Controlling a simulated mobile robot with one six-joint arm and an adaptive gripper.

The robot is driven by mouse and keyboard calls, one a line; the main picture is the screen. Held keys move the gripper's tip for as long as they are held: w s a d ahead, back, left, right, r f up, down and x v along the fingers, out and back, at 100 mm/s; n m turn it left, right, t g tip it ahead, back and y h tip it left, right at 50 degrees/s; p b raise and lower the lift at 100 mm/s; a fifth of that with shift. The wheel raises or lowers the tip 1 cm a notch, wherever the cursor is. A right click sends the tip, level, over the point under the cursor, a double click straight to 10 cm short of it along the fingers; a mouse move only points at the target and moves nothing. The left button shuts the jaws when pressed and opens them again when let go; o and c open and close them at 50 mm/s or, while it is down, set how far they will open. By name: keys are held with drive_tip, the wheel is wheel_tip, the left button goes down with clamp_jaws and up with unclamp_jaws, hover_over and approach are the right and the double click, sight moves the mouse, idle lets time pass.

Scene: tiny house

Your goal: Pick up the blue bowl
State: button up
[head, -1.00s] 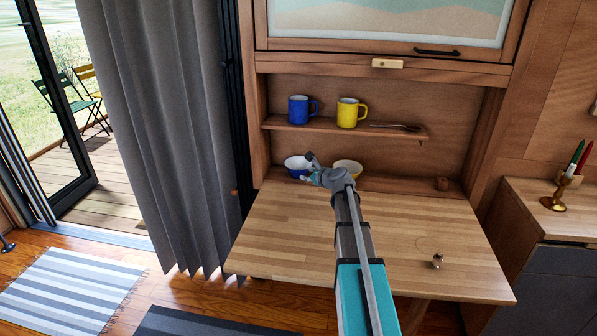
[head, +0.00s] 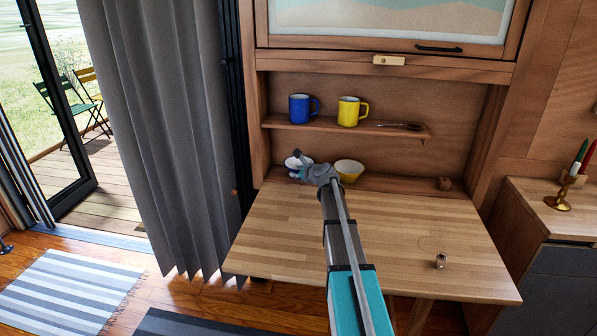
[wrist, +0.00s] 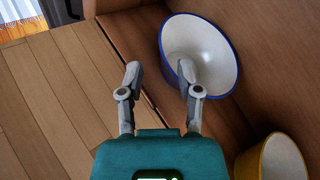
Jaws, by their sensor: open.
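The blue bowl (wrist: 212,50) stands at the top right of the wrist view, with a white inside and a blue rim. My gripper (wrist: 160,72) is open and empty. Its right fingertip overlaps the near rim of the bowl in the picture; I cannot tell whether it touches. The left fingertip is outside the bowl, over the wooden surface. In the head view my gripper (head: 301,165) covers most of the blue bowl (head: 291,162), at the back left of the table.
A yellow bowl (head: 349,170) stands just right of the blue one. A shelf (head: 345,127) above holds a blue mug (head: 299,108), a yellow mug (head: 348,111) and a spoon (head: 400,125). The table (head: 280,230) is mostly clear, with a small object (head: 440,260) at the right.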

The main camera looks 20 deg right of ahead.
drive_tip(key=shift+b+x, duration=0.8)
drive_tip(key=shift+x, duration=1.8)
drive_tip(key=shift+d+r, duration=0.1)
drive_tip(key=shift+r, duration=0.05)
clamp_jaws()
